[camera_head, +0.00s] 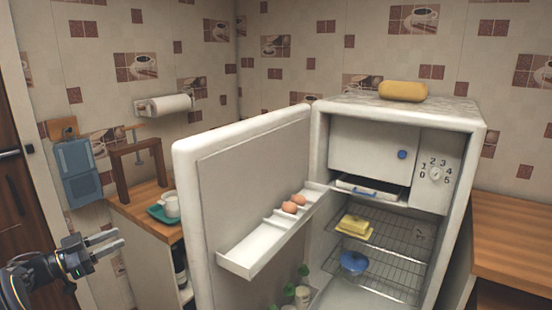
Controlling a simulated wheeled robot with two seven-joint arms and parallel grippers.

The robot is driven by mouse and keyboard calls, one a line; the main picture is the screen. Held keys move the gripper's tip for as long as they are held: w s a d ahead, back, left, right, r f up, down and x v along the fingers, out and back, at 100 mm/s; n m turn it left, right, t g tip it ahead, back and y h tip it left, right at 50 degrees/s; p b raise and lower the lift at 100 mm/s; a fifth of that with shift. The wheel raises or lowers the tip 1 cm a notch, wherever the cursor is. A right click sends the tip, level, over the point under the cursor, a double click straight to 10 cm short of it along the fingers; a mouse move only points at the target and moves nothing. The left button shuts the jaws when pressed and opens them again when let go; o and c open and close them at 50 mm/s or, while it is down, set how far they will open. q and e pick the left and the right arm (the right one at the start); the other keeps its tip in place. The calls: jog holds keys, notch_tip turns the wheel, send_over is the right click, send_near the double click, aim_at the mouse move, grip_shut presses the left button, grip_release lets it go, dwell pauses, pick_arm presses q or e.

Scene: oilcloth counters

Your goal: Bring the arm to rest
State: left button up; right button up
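My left gripper (108,242) is at the lower left of the head view, with its arm coming in from the left edge. Its two fingers point right and are apart, with nothing between them. It is in front of the wooden counter and left of the open fridge door (190,190), touching neither as far as I can tell. My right gripper is not in view.
The white fridge (462,120) stands open, its door swung out toward the left. Eggs (291,207) sit on the door shelf. A blue-lidded pot (353,262) and a yellow item (355,225) are on wire racks. A teal tray with a cup (171,203) is on the left counter.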

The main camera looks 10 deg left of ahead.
pick_arm(q)
jog(key=w+d+r+n+t+y, duration=0.1)
jog(key=d+r+n+t+y, duration=0.25)
jog(key=r+n+y, duration=0.95)
jog(key=s+d+f+g+h, duration=0.2)
jog(key=s+d+f+g, duration=0.2)
jog(key=s+d, duration=0.5)
jog(key=s+d+f+m+g+h, duration=0.1)
jog(key=s+d+f+g, duration=0.3)
jog(key=s+d+f, duration=0.5)
jog(key=s+d+f+m+g+h, duration=0.1)
jog(key=s+d+f+g, duration=0.4)
jog(key=s+d, duration=0.5)
jog(key=shift+d+f+h, duration=0.7)
jog(key=shift+d+h, duration=0.2)
jog(key=shift+d, duration=0.15)
jog(key=shift+s, duration=0.1)
